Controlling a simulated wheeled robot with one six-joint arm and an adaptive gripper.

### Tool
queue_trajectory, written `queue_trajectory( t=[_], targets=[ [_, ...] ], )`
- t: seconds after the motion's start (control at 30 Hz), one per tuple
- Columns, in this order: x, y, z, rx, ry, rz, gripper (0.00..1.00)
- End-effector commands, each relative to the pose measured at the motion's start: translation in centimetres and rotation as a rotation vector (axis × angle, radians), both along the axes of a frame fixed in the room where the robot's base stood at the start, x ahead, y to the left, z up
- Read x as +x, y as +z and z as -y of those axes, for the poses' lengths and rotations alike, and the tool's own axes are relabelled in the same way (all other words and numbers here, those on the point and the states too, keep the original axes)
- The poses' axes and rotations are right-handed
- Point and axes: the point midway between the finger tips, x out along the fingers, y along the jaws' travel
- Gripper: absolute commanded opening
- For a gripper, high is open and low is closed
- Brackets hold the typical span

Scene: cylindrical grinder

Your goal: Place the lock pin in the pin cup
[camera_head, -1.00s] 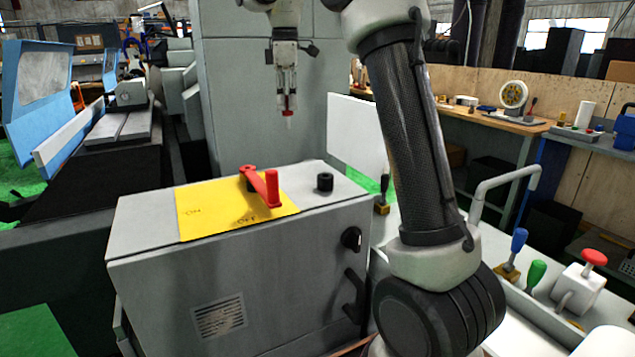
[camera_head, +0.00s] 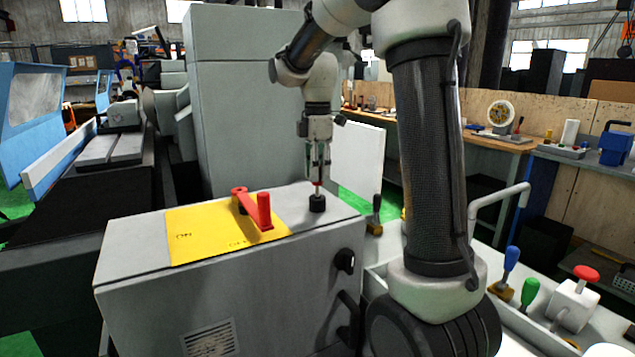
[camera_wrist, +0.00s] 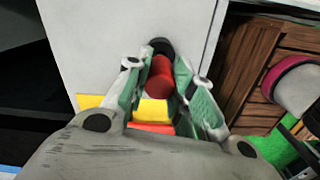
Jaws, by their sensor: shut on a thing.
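The lock pin (camera_head: 318,184) has a red head and is held upright between my gripper's fingers. Its red head also shows between the green-padded fingers in the wrist view (camera_wrist: 160,78). My gripper (camera_head: 318,168) is shut on it, pointing down over the pin cup. The pin cup (camera_head: 317,204) is a small black cylinder on the grey cabinet top, right of the yellow plate; its dark rim shows just beyond the pin head in the wrist view (camera_wrist: 162,46). The pin's lower end meets or enters the cup; I cannot tell how deep it sits.
A red lever (camera_head: 254,208) stands on the yellow ON/OFF plate (camera_head: 200,236), left of the cup. The grey cabinet (camera_head: 150,290) has a black knob (camera_head: 345,261) on its side. A tall grey cabinet (camera_head: 240,110) stands behind. The cabinet top around the cup is clear.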

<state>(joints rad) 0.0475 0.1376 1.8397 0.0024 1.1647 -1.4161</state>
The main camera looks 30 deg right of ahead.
Motion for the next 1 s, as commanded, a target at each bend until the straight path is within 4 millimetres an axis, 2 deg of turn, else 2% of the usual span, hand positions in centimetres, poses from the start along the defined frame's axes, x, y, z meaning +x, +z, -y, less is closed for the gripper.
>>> queue_trajectory(
  t=[0.2,0.53,0.57,0.67,1.0],
  targets=[
    [0.0,-2.9,0.0,0.0,0.0,-0.001,0.0],
    [0.0,-3.2,0.0,0.0,-0.001,-0.001,0.0],
    [0.0,-3.3,0.0,0.0,-0.001,-0.001,0.26],
    [0.0,-3.3,0.0,0.0,-0.001,-0.001,0.44],
    [0.0,-3.1,0.0,0.0,-0.001,0.0,0.46]
  ],
)
